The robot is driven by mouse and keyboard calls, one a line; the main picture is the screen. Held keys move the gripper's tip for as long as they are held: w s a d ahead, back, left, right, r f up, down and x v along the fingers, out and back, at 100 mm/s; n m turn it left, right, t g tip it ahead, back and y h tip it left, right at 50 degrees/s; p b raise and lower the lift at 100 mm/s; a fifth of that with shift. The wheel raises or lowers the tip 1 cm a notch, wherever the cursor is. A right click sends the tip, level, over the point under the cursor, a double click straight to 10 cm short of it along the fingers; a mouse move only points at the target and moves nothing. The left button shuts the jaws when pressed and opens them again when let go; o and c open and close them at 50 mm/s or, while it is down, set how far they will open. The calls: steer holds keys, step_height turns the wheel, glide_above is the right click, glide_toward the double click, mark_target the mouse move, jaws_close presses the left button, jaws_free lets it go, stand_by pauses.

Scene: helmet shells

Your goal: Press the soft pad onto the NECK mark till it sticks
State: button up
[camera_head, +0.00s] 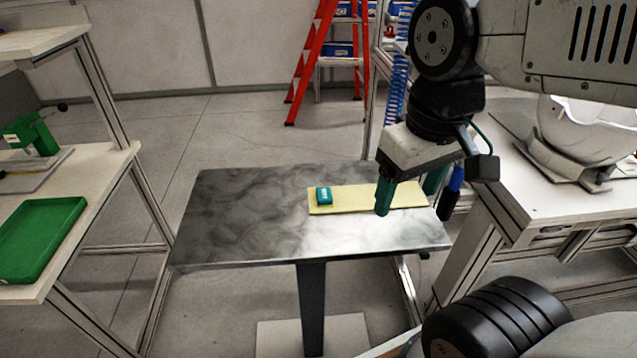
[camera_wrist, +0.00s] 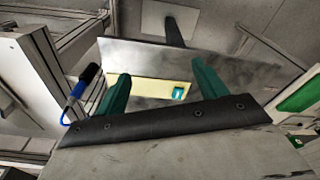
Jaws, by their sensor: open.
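A small teal-green pad (camera_head: 324,195) with a white label lies on the left part of a pale yellow mat (camera_head: 356,198) on the metal table. In the wrist view the pad (camera_wrist: 179,93) shows close beside one green finger. My gripper (camera_head: 411,197) is open and empty, above the right part of the mat, to the right of the pad. In the wrist view its two green fingers (camera_wrist: 157,90) stand wide apart. A white helmet shell (camera_head: 588,130) sits in a stand on the right bench, partly cut off by the frame and my arm. I cannot see a NECK mark on it.
The metal table (camera_head: 240,215) is clear to the left of the mat. A left bench holds a green tray (camera_head: 40,238) and a green fixture (camera_head: 30,135). A red ladder (camera_head: 315,60) stands behind. The right bench (camera_head: 510,165) stands close to my gripper.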

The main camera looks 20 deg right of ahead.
steer(key=w+a+f+n, duration=0.1)
steer(key=w+f+n, duration=0.1)
steer(key=w+n, duration=0.6)
steer(key=n+g, duration=0.1)
steer(key=n, duration=0.4)
glide_above(324, 194)
steer(key=f, duration=0.6)
steer(key=shift+s+d+f, duration=0.1)
steer(key=shift+d+f, duration=0.05)
steer(key=shift+d, duration=0.15)
steer(key=shift+n, duration=0.3)
steer(key=f, duration=0.7)
steer(key=shift+a, duration=0.3)
steer(key=shift+w+f, duration=0.2)
steer(key=shift+f, duration=0.15)
steer(key=c, duration=1.1)
